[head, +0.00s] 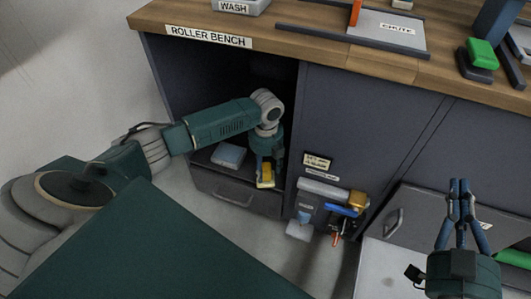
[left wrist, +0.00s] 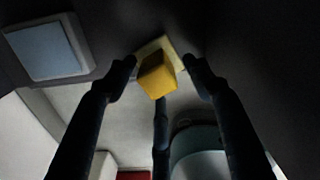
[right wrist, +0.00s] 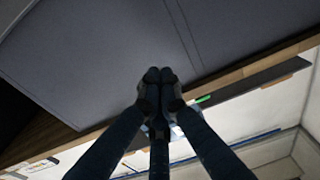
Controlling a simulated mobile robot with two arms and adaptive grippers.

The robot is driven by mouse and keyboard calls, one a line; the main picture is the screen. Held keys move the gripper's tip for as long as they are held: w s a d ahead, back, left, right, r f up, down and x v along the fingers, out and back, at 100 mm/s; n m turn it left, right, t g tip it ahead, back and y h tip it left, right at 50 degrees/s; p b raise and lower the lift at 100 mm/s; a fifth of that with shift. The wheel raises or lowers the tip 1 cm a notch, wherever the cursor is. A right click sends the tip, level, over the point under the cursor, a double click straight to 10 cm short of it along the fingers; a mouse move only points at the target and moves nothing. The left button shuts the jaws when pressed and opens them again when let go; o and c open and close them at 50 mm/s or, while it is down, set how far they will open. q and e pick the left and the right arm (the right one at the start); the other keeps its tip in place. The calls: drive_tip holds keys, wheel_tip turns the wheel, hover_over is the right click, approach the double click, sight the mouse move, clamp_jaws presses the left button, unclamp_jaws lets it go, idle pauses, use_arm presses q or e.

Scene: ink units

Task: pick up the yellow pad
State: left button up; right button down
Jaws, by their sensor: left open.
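The yellow pad (head: 266,176) is in the open compartment under the bench, toward its right side. In the left wrist view it shows as a yellow block (left wrist: 157,77) on a pale yellow plate (left wrist: 154,48). My left gripper (head: 264,166) reaches into the compartment. Its fingers are open, with one fingertip on each side of the yellow block and a third finger below it in the left wrist view; I cannot tell whether any finger touches it. My right gripper (head: 459,182) is empty, its fingertips together, in front of the cabinet at the right.
A pale blue pad on a white plate (head: 229,155) lies left of the yellow pad. The roller bench top (head: 270,40) is above, with the compartment's side walls close to my left arm. Cabinet-front fittings (head: 325,195) sit right of the opening.

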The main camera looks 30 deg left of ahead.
use_arm(q)
wheel_tip(320, 180, down, 3)
drive_tip(key=shift+s+r+b, duration=0.1)
drive_tip(key=shift+b, duration=0.4)
clamp_jaws()
use_arm(e)
wheel_tip(320, 180, up, 7)
drive_tip(key=s+t+y, duration=0.1)
drive_tip(key=t, duration=0.2)
drive_tip(key=shift+s+a, duration=0.2)
drive_tip(key=shift+a, duration=0.05)
